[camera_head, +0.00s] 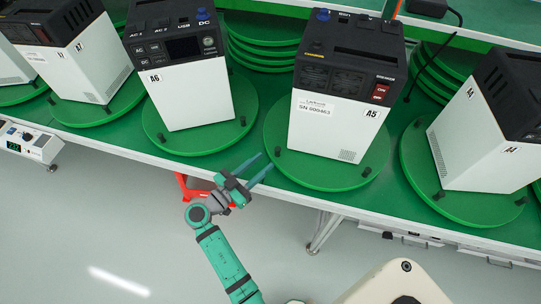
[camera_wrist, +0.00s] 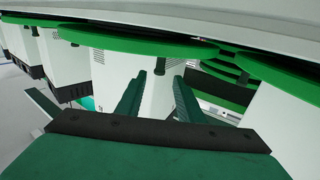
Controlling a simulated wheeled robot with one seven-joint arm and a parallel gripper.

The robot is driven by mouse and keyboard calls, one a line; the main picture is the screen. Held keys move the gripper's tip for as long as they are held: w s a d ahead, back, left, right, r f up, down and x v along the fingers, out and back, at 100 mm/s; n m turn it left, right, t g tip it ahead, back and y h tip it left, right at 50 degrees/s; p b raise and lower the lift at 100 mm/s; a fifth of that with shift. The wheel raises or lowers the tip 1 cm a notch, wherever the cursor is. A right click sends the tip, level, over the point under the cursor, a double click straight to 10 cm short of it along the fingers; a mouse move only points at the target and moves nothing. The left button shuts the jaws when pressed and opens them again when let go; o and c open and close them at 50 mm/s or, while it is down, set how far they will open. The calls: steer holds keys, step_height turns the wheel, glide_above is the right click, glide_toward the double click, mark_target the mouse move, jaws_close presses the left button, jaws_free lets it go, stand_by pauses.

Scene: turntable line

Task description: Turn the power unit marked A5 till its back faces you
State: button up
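The power unit marked A5 (camera_head: 325,128) stands upright on a green turntable disc (camera_head: 320,180). The face towards me shows two fan grilles, a red switch, a serial label, the A5 mark and a small vent. In the wrist view, which looks upside down, a white unit (camera_wrist: 112,72), seemingly A5, hangs below its green disc (camera_wrist: 130,37). My gripper (camera_head: 267,162) is open and empty at the disc's front left edge. A dark peg (camera_head: 277,151) on the disc is close to the fingertips. In the wrist view this peg (camera_wrist: 160,66) shows between the open fingers (camera_wrist: 160,92).
Unit A6 (camera_head: 195,95) on its disc (camera_head: 165,138) stands to the left, unit A4 (camera_head: 480,135) on another disc to the right. Stacked green discs (camera_head: 262,45) lie behind. The white bench edge (camera_head: 300,198) runs below my gripper. The floor in front is mostly free.

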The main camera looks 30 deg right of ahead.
steer(key=shift+s+a, duration=0.25)
steer(key=shift+a, duration=1)
steer(key=shift+s, duration=0.1)
